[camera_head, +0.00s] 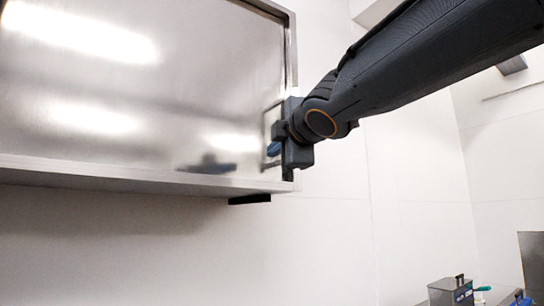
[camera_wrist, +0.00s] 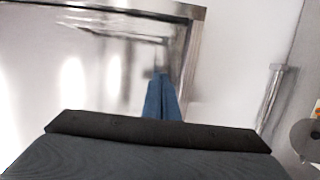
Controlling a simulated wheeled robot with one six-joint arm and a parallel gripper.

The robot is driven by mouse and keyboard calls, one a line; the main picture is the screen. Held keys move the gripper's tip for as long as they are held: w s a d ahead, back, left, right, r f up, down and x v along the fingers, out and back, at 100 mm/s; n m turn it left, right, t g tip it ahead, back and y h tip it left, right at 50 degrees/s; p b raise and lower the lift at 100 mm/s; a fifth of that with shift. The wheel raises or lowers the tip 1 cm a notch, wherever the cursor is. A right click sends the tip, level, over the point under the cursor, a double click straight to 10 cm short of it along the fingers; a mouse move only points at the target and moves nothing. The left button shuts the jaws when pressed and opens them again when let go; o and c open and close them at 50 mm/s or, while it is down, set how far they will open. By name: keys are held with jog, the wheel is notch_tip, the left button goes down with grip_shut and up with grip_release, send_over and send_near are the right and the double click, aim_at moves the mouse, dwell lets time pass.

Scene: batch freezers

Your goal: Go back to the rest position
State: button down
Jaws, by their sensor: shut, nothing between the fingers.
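My gripper (camera_head: 273,149) is at the right end of a large shiny metal cabinet (camera_head: 140,90), close to its front face. Its dark arm reaches in from the upper right. In the wrist view, the blue fingers (camera_wrist: 162,98) are together with nothing between them, and they point toward the metal surface near its corner. I cannot tell whether the fingertips touch the metal. The gripper body hides part of the cabinet's right edge in the head view.
White wall panels (camera_head: 400,200) lie behind and below the cabinet. A small metal container with a dark top (camera_head: 450,291) stands at the lower right, beside a grey panel (camera_head: 533,262). The space below the arm looks open.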

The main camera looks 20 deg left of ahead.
jog(key=v, duration=0.2)
jog(key=shift+s+d, duration=0.25)
jog(key=shift+s, duration=0.05)
jog(key=w+d+f+m+g+h, duration=0.3)
jog(key=d+f, duration=0.4)
jog(key=f, duration=0.6)
jog(key=w+d+f+m+h+b, duration=0.1)
jog(key=w+d+f+m+h, duration=0.15)
jog(key=d+f+m, duration=0.8)
jog(key=w+d+f+g+h, duration=0.2)
jog(key=d+f+h, duration=0.15)
jog(key=f, duration=1.25)
jog(key=s+d+f+m+g, duration=0.2)
jog(key=s+d+f+m, duration=0.2)
jog(key=f, duration=0.5)
jog(key=s+d+f+m+g+h+b, duration=0.1)
jog(key=s+d+f+m+g, duration=0.2)
jog(key=s+d+f, duration=0.3)
jog(key=s+d+f+m+g, duration=0.3)
jog(key=s+d+f+m, duration=0.2)
jog(key=s+f, duration=0.4)
notch_tip(320, 180, down, 3)
jog(key=shift+s+d+f+h+b, duration=0.1)
jog(key=shift+s+d+h+b, duration=0.05)
jog(key=shift+s+h+b, duration=0.2)
